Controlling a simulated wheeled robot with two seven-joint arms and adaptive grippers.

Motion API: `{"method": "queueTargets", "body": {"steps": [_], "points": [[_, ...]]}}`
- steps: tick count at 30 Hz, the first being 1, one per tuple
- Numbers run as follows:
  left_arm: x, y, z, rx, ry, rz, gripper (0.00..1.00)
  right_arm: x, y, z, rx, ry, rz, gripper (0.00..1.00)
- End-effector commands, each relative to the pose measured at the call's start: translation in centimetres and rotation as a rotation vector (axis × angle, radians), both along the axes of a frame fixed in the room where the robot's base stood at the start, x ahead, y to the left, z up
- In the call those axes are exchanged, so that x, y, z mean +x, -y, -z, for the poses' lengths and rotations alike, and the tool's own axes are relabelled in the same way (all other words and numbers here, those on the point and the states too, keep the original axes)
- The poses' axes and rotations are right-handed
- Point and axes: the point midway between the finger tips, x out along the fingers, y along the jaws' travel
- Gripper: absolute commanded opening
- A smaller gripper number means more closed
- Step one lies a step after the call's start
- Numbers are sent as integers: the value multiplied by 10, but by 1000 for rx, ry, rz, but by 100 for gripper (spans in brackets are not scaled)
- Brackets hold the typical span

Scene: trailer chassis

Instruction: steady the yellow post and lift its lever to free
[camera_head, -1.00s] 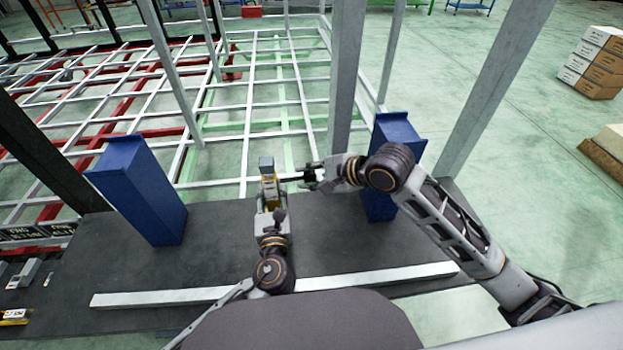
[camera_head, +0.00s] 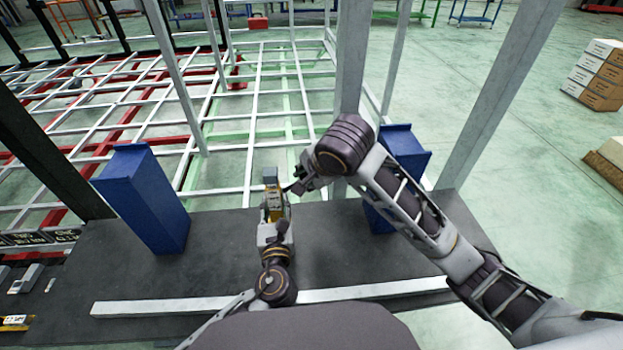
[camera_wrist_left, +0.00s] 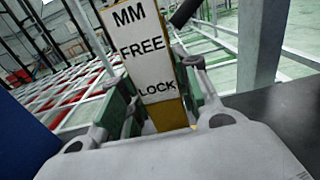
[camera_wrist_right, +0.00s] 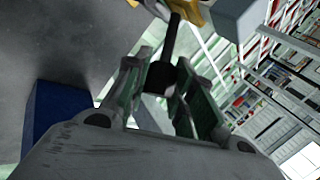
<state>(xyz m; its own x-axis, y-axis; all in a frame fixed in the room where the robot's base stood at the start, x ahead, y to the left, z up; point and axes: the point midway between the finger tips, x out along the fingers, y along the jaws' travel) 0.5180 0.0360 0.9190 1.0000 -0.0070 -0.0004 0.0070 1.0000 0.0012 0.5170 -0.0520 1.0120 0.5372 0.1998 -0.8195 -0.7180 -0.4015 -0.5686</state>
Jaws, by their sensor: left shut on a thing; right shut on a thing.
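The yellow post (camera_head: 274,205) stands upright near the middle of the dark platform, with a grey top. In the left wrist view its white label plate (camera_wrist_left: 146,50) reads MM, FREE and LOCK. My left gripper (camera_head: 274,226) is shut around the post's lower part, its green-padded fingers (camera_wrist_left: 165,112) on either side. The lever is a black rod (camera_wrist_right: 174,38) coming off the post; its end also shows beside the label top (camera_wrist_left: 183,14). My right gripper (camera_wrist_right: 167,80) is shut on the lever's black end, to the right of the post in the head view (camera_head: 294,187).
Two blue blocks stand on the platform, one at the left (camera_head: 148,200) and one at the right (camera_head: 403,155), partly behind my right arm. A light metal bar (camera_head: 170,302) lies along the front. Upright grey beams (camera_head: 350,70) and a frame grid are behind.

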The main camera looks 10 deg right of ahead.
Motion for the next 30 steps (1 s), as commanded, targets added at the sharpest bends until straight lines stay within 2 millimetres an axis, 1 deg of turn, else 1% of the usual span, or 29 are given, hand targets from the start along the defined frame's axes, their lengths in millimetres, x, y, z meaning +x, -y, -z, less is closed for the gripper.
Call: {"method": "queueTargets", "body": {"steps": [2,12,27,28,30], "points": [[-2,4,0,-2,0,10,0,-1,-5,-1,-33,-4,-7,0],[-2,4,0,-3,0,10,0,-1,-10,-6,-143,-9,-5,0],[-2,4,0,-3,0,11,0,-1,-10,-7,-162,-11,-4,0],[-3,4,0,-3,0,11,0,-1,-10,-7,-162,-11,-4,26],[-2,4,0,-3,0,10,0,-1,-10,-7,-162,-9,-3,35]]}}
